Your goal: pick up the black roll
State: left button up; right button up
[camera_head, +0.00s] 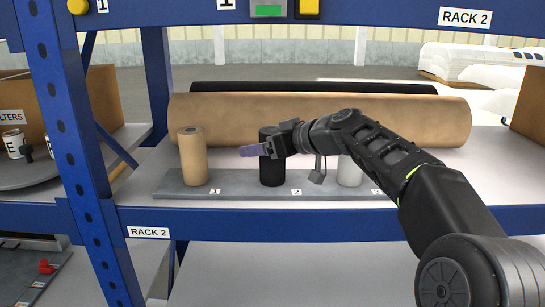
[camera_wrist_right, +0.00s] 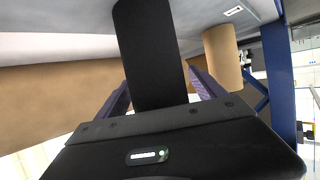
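The black roll (camera_head: 272,174) stands upright on the grey base strip, behind the label 2. My right gripper (camera_head: 260,150) reaches in from the right at the roll's upper half, with one purple finger showing in front of it. In the right wrist view the black roll (camera_wrist_right: 152,55) passes between the two purple fingers of the gripper (camera_wrist_right: 160,84). The fingers are open around it, with narrow gaps seeming to show on both sides. My left gripper is not in view.
A brown roll (camera_head: 193,158) stands left at label 1, and a white roll (camera_head: 349,172) right at label 3, partly behind my arm. A long brown roll (camera_head: 230,108) and a long black roll (camera_head: 310,88) lie behind. A blue rack post (camera_head: 70,140) stands left.

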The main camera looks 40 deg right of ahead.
jog(key=c, duration=1.4)
jog(key=shift+r, duration=0.15)
jog(key=shift+r, duration=0.6)
notch_tip(320, 180, up, 11)
jog(key=shift+f+p, duration=0.15)
jog(key=shift+p, duration=0.65)
jog(key=s+d+b, duration=0.2)
jog(key=s+b, duration=0.4)
jog(key=s, duration=1.2)
jog(key=shift+d, duration=0.25)
jog(key=shift+w+f, duration=0.1)
